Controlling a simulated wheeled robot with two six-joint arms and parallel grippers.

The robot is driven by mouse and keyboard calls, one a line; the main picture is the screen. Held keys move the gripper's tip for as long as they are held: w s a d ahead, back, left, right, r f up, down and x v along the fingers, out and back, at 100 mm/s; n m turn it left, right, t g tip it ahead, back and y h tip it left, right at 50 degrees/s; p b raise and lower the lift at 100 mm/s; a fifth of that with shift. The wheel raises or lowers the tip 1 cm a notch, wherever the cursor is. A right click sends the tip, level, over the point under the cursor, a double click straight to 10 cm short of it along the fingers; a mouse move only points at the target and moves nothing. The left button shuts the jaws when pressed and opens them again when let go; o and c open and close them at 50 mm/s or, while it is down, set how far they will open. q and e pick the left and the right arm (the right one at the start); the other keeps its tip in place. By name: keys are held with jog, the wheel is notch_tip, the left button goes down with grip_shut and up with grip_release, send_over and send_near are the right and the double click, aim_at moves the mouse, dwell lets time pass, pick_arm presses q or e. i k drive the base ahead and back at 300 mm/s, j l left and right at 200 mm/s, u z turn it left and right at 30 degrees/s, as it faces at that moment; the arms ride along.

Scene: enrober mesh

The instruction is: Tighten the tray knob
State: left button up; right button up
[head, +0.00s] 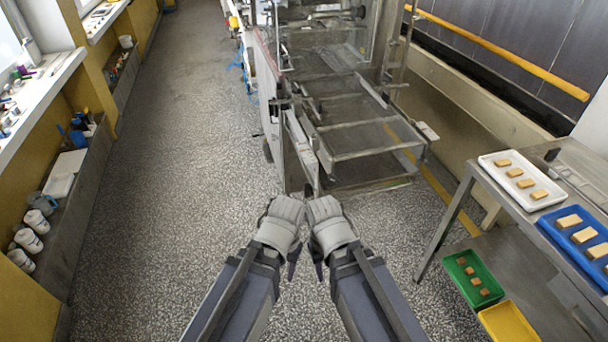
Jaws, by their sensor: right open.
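The enrober machine stands ahead of me at the top centre, with a flat mesh tray section (372,140) in a metal frame low at its near end. I cannot make out the tray knob for certain; small dark fittings on the machine's left side are too small to tell. My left gripper (284,212) and my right gripper (325,212), both grey and glove-like, are side by side at the lower centre, in front of the machine's near end. The right one is open and nothing shows in it. The left one's jaws are not clear. Neither visibly touches the machine.
A steel table at the right holds a white tray (488,161) and a blue tray (556,244) of biscuits. Green (467,255) and yellow (513,312) trays sit lower. A yellow rail (500,53) runs behind. Shelves line the left wall. The floor (180,180) at left is clear.

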aim_at(309, 189)
jog(key=i+j, duration=0.1)
jog(key=j, duration=0.2)
jog(key=i+j, duration=0.1)
jog(key=j, duration=0.2)
jog(key=i+j, duration=0.15)
jog(key=k+j, duration=0.1)
jog(key=j, duration=0.2)
jog(key=k+j, duration=0.1)
jog(key=j, duration=0.2)
jog(key=j+z, duration=0.1)
jog(key=j, duration=0.25)
jog(key=k, duration=0.05)
